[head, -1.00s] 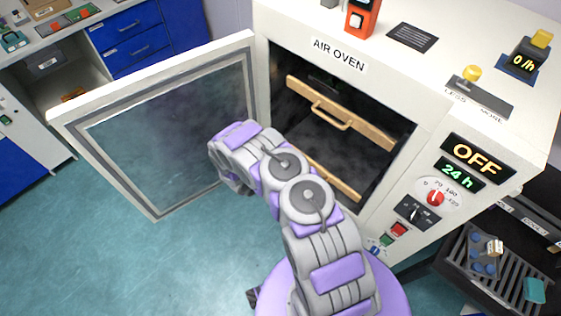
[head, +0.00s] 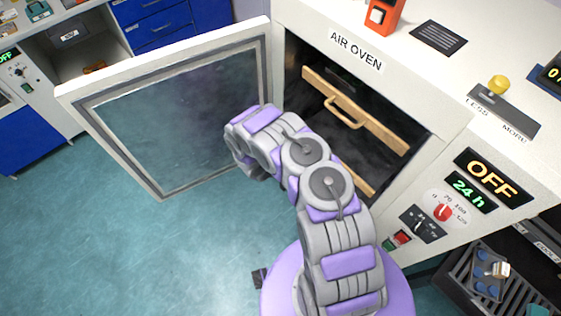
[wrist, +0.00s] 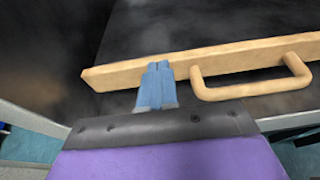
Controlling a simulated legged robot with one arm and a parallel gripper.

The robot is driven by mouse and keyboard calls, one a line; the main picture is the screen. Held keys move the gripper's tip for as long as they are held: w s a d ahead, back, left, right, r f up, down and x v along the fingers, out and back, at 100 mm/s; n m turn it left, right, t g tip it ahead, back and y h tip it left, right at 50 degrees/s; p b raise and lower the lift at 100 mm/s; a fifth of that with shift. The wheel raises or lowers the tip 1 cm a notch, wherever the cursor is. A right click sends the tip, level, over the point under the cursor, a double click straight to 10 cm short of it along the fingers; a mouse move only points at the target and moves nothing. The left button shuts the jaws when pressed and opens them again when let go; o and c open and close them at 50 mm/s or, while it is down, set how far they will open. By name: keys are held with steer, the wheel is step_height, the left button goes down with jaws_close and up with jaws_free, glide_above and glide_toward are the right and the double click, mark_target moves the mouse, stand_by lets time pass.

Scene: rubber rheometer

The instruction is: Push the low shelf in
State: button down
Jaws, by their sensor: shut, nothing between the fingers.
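The air oven (head: 440,105) stands open in the head view, with two wooden-fronted shelves inside. The upper shelf front (head: 385,127) has a loop handle. The low shelf (head: 360,180) shows only as a short piece of its front bar, mostly hidden behind my arm. In the wrist view my gripper (wrist: 158,72) is shut and empty, its blue fingertips at a wooden shelf front (wrist: 115,76), left of its handle (wrist: 245,90). This looks like the low shelf. I cannot tell whether the tips touch the wood. The gripper is hidden in the head view.
The oven door (head: 180,115) hangs wide open to the left of the opening, close to my arm. The control panel (head: 455,200) is right of the opening and reads OFF. A dark rack (head: 510,290) stands at lower right. The teal floor at left is clear.

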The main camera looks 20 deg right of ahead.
steer(key=p+v, duration=0.3)
steer(key=v, duration=1)
steer(key=shift+a+f, duration=0.2)
steer(key=shift+f, duration=0.15)
steer(key=shift+s+a, duration=0.1)
steer(key=shift+a, duration=0.1)
